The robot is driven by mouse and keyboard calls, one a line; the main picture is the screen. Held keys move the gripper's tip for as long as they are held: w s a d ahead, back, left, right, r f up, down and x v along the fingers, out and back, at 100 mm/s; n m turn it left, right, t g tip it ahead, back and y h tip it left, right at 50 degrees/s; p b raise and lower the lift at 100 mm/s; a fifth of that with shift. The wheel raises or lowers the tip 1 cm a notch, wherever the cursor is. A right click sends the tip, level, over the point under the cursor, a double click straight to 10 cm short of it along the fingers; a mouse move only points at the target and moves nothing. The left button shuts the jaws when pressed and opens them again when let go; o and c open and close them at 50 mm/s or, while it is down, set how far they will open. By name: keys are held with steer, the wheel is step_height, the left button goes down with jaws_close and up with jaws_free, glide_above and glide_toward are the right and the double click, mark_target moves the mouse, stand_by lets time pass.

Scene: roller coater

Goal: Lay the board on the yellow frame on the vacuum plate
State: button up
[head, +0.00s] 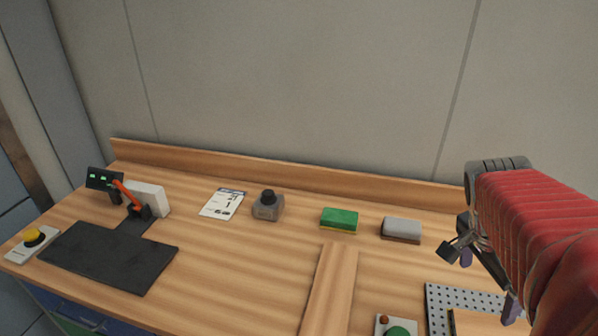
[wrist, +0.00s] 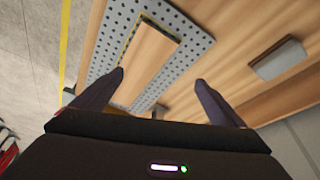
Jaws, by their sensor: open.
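The vacuum plate (head: 465,298) is a grey perforated plate at the lower right of the head view, cut off by the picture edge. It also shows in the wrist view (wrist: 183,62). The wooden board (wrist: 150,50) lies on it; its corner shows in the head view (head: 475,323). A thin strip of the yellow frame (wrist: 129,36) shows along the board's edge; the rest is hidden. I cannot tell how exactly the board sits on the frame. My gripper (head: 488,283) is open and empty above the plate, its fingers (wrist: 160,80) apart over the board's near end.
A grey block (head: 401,230) and a green sponge (head: 339,219) lie behind the plate. A wooden strip (head: 331,285) and a green button box (head: 397,328) are left of it. A dark mat (head: 108,256) lies far left. A wooden ledge (head: 270,165) runs along the back wall.

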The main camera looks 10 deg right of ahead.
steer(key=w+a+n+t+y, duration=0.2)
steer(key=a+n+t, duration=0.1)
steer(key=a+n, duration=0.6)
steer(key=w+a+r+n+t+y, duration=0.1)
steer(key=w+a+n+t+y, duration=0.1)
steer(key=a+n, duration=0.7)
steer(key=a, duration=0.8)
steer(key=shift+w+a+r+t, duration=0.15)
steer(key=shift+a+r+t, duration=0.1)
steer(key=shift+t, duration=0.15)
steer(key=shift+c, duration=0.6)
